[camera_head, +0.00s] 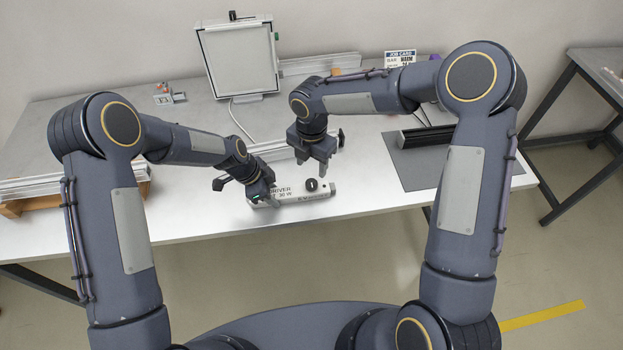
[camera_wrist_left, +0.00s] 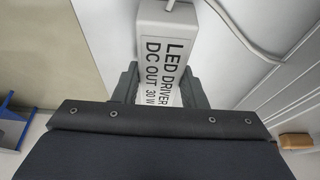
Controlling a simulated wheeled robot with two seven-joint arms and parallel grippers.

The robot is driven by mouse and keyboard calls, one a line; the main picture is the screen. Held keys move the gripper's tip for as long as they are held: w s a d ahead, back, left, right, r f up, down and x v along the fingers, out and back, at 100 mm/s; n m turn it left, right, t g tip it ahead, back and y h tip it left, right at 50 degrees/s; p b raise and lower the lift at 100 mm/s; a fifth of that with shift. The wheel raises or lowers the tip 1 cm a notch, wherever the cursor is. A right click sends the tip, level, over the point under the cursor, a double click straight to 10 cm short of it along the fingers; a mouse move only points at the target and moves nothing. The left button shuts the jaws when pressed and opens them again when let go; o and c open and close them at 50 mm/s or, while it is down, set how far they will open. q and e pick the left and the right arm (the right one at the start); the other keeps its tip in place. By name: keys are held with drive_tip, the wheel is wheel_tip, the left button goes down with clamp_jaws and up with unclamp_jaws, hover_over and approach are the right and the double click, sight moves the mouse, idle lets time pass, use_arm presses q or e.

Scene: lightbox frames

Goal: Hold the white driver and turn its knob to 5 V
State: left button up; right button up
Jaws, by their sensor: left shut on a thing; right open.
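The white driver (camera_head: 290,195), printed "LED DRIVER DC OUT 30 W", lies on the table near its front edge. Its dark round knob (camera_head: 311,185) shows toward the right end of its top; its setting is too small to read. My left gripper (camera_head: 268,197) is shut on the driver's left part, and the driver (camera_wrist_left: 163,45) shows between its fingers in the left wrist view. My right gripper (camera_head: 319,168) is open and empty, pointing down just above the knob. The knob is out of sight in the left wrist view.
A white light panel (camera_head: 240,60) stands at the back with a cable. A grey mat (camera_head: 415,168) with a dark bar lies at the right. White strips (camera_head: 50,183) lie on a wooden block at the left. A job card (camera_head: 400,58) stands at the back.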

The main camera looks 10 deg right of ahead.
sight(311, 183)
wheel_tip(311, 183, down, 8)
drive_tip(key=shift+r, duration=0.2)
drive_tip(key=shift+c, duration=0.4)
drive_tip(key=c, duration=0.9)
drive_tip(key=shift+m, duration=0.4)
drive_tip(key=m, duration=0.3)
drive_tip(key=shift+m, duration=2.6)
